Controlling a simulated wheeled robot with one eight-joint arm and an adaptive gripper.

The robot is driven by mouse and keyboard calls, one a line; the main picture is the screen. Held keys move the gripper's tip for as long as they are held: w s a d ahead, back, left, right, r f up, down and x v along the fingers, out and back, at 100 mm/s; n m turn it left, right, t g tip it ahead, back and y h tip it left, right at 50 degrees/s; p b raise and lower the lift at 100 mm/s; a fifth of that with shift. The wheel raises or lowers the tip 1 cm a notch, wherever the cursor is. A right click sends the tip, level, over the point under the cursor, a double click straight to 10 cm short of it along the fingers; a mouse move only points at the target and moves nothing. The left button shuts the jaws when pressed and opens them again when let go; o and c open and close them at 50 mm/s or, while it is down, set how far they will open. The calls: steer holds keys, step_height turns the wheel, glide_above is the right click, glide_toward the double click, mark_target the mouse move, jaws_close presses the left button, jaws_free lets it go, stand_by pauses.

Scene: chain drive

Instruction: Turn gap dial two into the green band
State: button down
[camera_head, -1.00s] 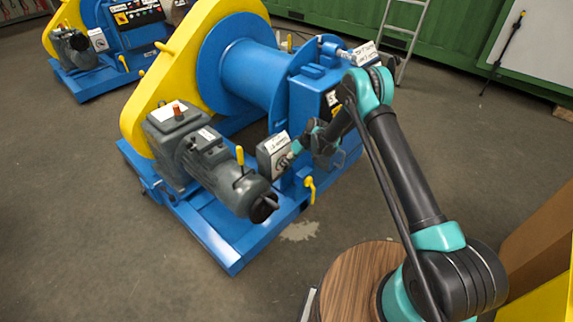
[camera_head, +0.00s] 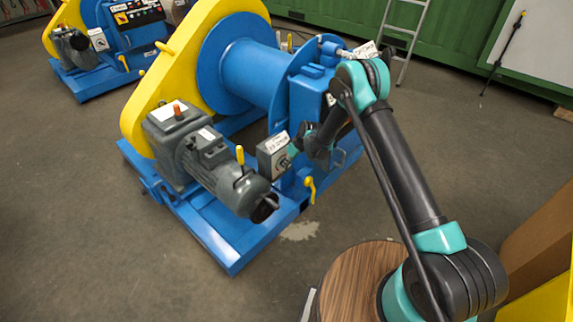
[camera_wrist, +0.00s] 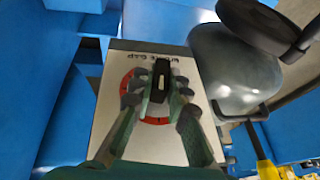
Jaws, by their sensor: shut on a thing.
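The dial box (camera_head: 272,157) is a small grey box with a pale face on the near side of the blue winch. In the wrist view, its pale face (camera_wrist: 105,128) bears lettering ending in "GAP" that reads upside down. A black dial knob (camera_wrist: 161,74) with a light mark stands at its middle. Parts of a red ring (camera_wrist: 127,82) show left of and below the knob. I see no green band; my fingers cover much of the dial. My gripper (camera_wrist: 160,93) is shut on the knob, one finger on each side. In the head view, my gripper (camera_head: 297,148) reaches the box from the right.
A grey motor (camera_head: 215,170) with a yellow lever stands left of the box. A yellow handle (camera_head: 310,188) sits just below my wrist. The blue winch drum (camera_head: 250,72) is behind. Open floor lies in front of the blue base frame.

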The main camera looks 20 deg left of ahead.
steer(key=t, duration=0.1)
steer(key=t+h, duration=0.1)
steer(key=t, duration=0.1)
steer(key=n+t+h, duration=0.1)
steer(key=t, duration=0.1)
steer(key=shift+s+a, duration=0.2)
steer(key=shift+s, duration=0.15)
steer(key=n+t+h, duration=0.1)
steer(key=t, duration=0.3)
steer(key=shift+s+f, duration=0.1)
steer(key=shift+f, duration=0.05)
steer(key=shift+t, duration=0.4)
steer(key=c, duration=1.5)
jaws_free()
step_height(320, 180, up, 10)
